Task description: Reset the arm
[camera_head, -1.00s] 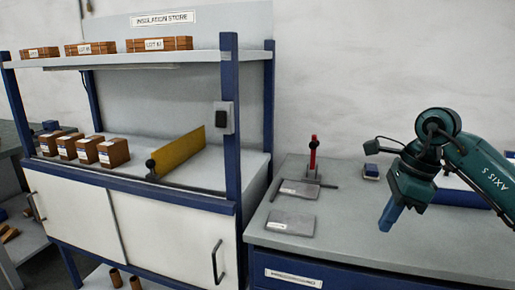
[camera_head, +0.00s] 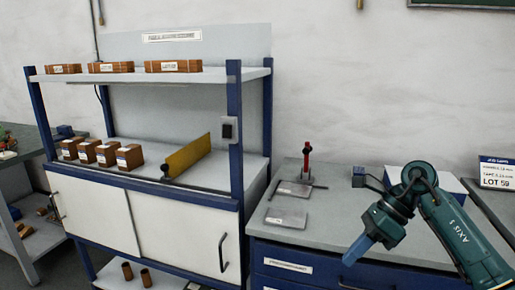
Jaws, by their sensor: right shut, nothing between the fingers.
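My right arm, dark green, comes in from the lower right over the grey bench (camera_head: 330,186). My right gripper (camera_head: 352,254) has blue fingers that are shut with nothing between them. It points down and to the left, in front of the bench's blue drawers in the picture. My left gripper is not in view.
A red-handled tool (camera_head: 306,160) and flat grey plates (camera_head: 287,217) are on the bench. Left stands a blue-framed shelf unit (camera_head: 237,150) with several brown blocks (camera_head: 128,157) and a yellow board (camera_head: 188,155). A "LOT 59" sign (camera_head: 496,173) stands at right.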

